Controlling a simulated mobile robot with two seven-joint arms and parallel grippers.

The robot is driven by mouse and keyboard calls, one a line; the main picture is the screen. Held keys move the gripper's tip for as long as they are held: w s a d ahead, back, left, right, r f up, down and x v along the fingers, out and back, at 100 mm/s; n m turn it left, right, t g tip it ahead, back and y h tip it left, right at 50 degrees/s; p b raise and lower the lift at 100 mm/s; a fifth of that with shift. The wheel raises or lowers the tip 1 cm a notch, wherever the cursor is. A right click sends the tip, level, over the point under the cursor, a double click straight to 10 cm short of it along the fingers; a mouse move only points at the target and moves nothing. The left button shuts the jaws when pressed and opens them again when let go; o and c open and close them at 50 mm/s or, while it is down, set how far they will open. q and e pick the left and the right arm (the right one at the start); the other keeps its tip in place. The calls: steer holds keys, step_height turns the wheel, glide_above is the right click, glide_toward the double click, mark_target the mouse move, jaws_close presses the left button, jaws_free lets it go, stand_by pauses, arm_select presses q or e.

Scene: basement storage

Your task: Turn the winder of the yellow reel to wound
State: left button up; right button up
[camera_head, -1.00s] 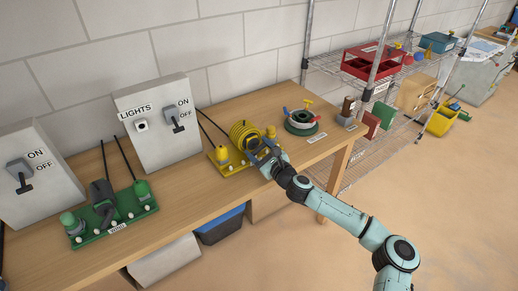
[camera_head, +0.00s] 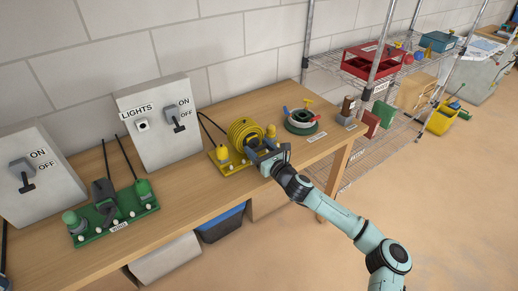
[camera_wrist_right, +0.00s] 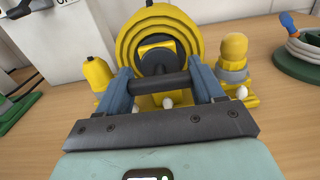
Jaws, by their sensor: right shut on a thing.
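The yellow reel (camera_head: 244,134) stands on a yellow base on the workbench; its coiled face also shows in the right wrist view (camera_wrist_right: 160,22). Its winder shows there as a dark grey bar (camera_wrist_right: 160,84) in front of the hub, lying level across the space between my fingers. My right gripper (camera_head: 263,148) is at the reel's front right, shut on the winder; its two blue-grey fingers (camera_wrist_right: 162,76) press the bar's ends. The gripper hides part of the base in the head view. My left gripper is not in view.
A green unit (camera_head: 118,213) stands left on the workbench (camera_head: 190,187). Two grey switch boxes, one labelled LIGHTS (camera_head: 150,146), stand at the wall. A dark green reel (camera_head: 301,127) sits right of the yellow one. A wire shelf with a red tray (camera_head: 372,63) is beyond.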

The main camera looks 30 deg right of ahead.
steer(key=o, duration=1)
steer(key=s, duration=0.9)
steer(key=s+d, duration=0.1)
steer(key=s, duration=0.3)
steer(key=shift+s, duration=0.15)
